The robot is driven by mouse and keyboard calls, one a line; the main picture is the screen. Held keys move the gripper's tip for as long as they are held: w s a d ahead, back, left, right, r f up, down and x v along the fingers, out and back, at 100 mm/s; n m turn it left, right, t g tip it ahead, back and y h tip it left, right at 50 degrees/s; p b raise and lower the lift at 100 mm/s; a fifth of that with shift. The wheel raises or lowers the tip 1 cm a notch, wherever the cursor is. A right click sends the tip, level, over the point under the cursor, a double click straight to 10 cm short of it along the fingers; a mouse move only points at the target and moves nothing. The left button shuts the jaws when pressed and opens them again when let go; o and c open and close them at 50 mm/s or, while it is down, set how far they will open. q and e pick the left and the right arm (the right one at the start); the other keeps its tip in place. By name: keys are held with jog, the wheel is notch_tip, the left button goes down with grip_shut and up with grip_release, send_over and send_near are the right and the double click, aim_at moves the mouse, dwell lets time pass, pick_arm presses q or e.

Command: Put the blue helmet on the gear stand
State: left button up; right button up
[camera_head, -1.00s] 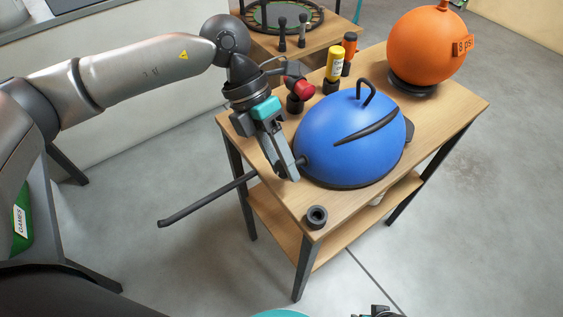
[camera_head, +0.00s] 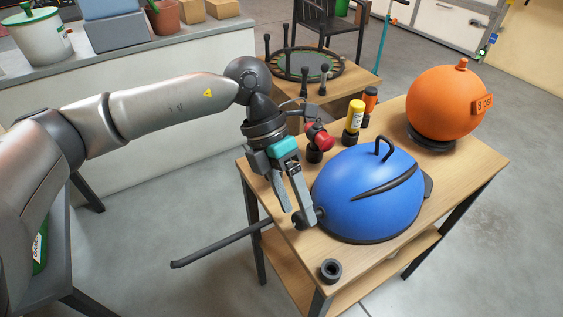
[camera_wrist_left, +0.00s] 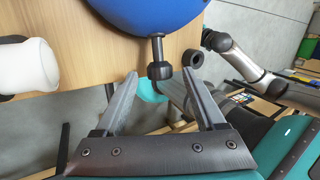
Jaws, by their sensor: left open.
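A blue dome-shaped thing (camera_head: 370,205), the only blue one fitting the helmet, rests on a wooden table. It has a black loop on top, a black stripe and a short stem with a black knob on its near left side. The stem and knob (camera_wrist_left: 158,69) show in the left wrist view. My left gripper (camera_head: 288,207) is open beside the dome's left edge, fingers pointing down. In the wrist view the knob lies just beyond the gap between the fingertips (camera_wrist_left: 160,82). I cannot tell which thing is the gear stand. A grey arm (camera_wrist_left: 245,63) shows in the wrist view; its gripper state is unclear.
On the table (camera_head: 272,190), an orange ball (camera_head: 447,102) sits on a black ring at the far right. A yellow bottle (camera_head: 354,116), an orange bottle (camera_head: 370,98) and a red-ended item (camera_head: 319,138) stand behind the dome. A black ring-shaped cup (camera_head: 331,270) stands at the near corner. A black rod (camera_head: 220,247) juts out left.

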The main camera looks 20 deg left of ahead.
pick_arm(q)
jog(key=p+v, duration=0.2)
jog(key=v, duration=0.8)
pick_arm(e)
jog(key=s+d+f, duration=0.2)
jog(key=s+f, duration=0.1)
jog(key=shift+d+f, duration=0.3)
